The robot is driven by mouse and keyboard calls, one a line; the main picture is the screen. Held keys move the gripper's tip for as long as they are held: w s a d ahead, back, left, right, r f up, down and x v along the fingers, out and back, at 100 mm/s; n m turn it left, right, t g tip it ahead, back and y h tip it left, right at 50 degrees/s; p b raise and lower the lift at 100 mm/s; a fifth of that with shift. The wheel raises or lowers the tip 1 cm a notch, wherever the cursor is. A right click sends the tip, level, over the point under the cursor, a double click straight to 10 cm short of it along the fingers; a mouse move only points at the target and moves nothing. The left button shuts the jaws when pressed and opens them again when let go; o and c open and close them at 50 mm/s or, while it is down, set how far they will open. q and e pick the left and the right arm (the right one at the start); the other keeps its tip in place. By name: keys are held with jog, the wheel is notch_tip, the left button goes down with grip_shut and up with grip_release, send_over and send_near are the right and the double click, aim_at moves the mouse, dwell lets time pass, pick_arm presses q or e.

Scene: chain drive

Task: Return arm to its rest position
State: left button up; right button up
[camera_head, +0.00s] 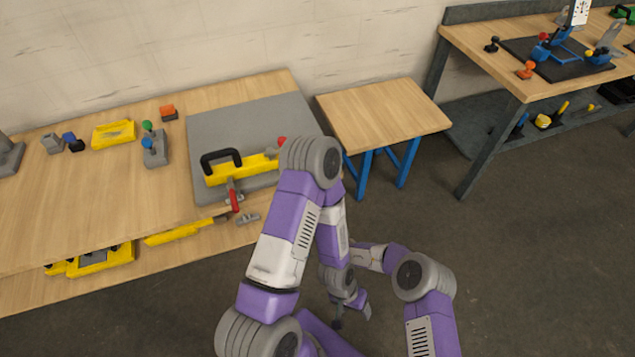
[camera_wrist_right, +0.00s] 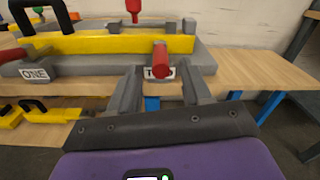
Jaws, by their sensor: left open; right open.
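My left gripper (camera_head: 351,308) hangs low over the floor in front of the bench, open, with nothing seen between its fingers. My right gripper (camera_wrist_right: 164,92) shows in the right wrist view, open, facing the bench fixture. A red knob (camera_wrist_right: 160,62) appears between its fingers in the picture; I cannot tell how far off it is. The right gripper is not made out in the head view. The fixture has a yellow bar (camera_head: 245,171) with a black handle (camera_head: 220,160) on a grey plate (camera_head: 222,127).
A wooden bench (camera_head: 40,215) carries small parts and a yellow block (camera_head: 113,134); yellow items lie on its lower shelf. A small stool-like table (camera_head: 383,112) with blue legs stands to its right. Another workbench (camera_head: 495,60) is at the right. The floor (camera_head: 520,260) is clear there.

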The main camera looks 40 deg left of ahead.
jog(key=shift+s+d+f, duration=0.1)
jog(key=shift+s+d, duration=0.3)
jog(key=shift+d, duration=0.2)
